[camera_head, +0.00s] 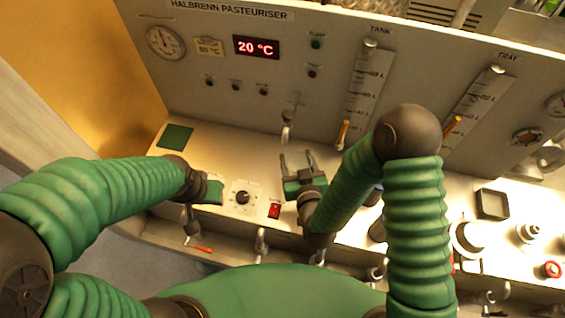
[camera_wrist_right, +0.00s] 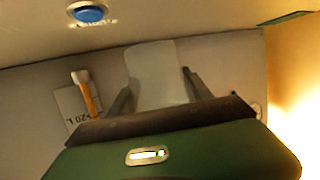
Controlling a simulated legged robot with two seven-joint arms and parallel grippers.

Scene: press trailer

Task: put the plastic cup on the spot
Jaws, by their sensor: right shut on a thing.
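My right gripper (camera_head: 297,158) is in front of the panel, above the pale counter, with its fingers towards the panel. In the right wrist view its fingers (camera_wrist_right: 157,82) are on either side of a pale, translucent plastic cup (camera_wrist_right: 156,70), and it is shut on the cup. In the head view the cup hardly stands out from the pale background. A dark green square (camera_head: 175,136) lies flat on the counter at the back left; it may be the spot. My left gripper (camera_head: 211,191) is low over the counter's front left; its fingers cannot be made out.
The panel with a dial (camera_head: 165,42), a red display (camera_head: 256,47) and a tank gauge (camera_head: 369,88) rises behind. A tap (camera_head: 287,133) is just beyond my right gripper. A knob (camera_head: 242,197) and red switch (camera_head: 274,211) sit between my grippers.

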